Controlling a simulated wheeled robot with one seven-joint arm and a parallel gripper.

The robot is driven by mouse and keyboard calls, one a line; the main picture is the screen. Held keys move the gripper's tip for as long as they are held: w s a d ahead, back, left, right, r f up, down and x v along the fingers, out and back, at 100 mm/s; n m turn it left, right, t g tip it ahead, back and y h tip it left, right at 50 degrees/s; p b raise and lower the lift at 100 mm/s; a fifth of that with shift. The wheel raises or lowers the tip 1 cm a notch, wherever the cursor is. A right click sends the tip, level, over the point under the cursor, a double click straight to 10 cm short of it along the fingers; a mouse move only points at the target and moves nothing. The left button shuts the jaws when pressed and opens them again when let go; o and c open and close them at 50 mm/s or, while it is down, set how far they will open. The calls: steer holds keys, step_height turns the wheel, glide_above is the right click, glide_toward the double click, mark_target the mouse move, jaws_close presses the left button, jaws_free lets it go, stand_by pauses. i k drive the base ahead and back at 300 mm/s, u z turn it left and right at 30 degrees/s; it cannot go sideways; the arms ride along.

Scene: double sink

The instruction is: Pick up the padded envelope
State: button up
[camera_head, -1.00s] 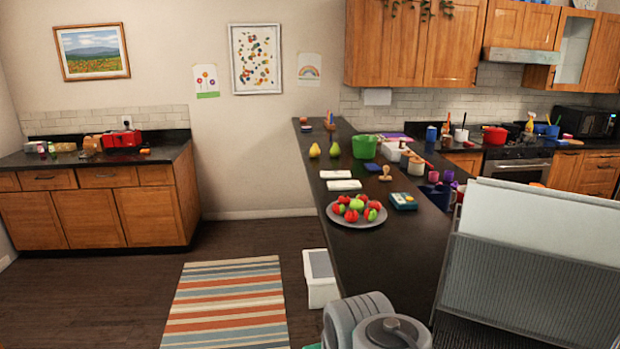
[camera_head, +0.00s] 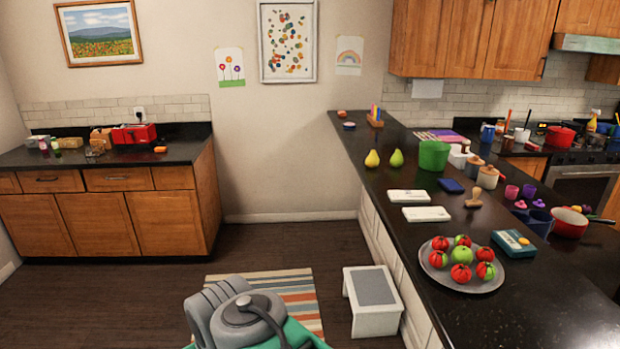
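I cannot make out a padded envelope for certain. Two flat white items, one (camera_head: 407,196) behind the other (camera_head: 426,214), lie on the dark counter (camera_head: 540,305) between the pears and the plate of fruit; I cannot tell what they are. Part of my own grey and green arm shows at the bottom, left of the counter and apart from everything on it. My gripper is not in view.
A grey plate (camera_head: 437,278) of red and green fruit stands near the counter's left edge. A white step stool (camera_head: 372,300) is on the floor beside the counter. A striped rug (camera_head: 300,290) lies left of it. Open floor extends toward the left cabinets (camera_head: 105,220).

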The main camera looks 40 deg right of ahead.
mark_target(407, 195)
steer(key=z, duration=0.15)
steer(key=i, duration=1.75)
steer(key=z, duration=1.25)
steer(key=i, duration=1.05)
steer(key=z, duration=0.65)
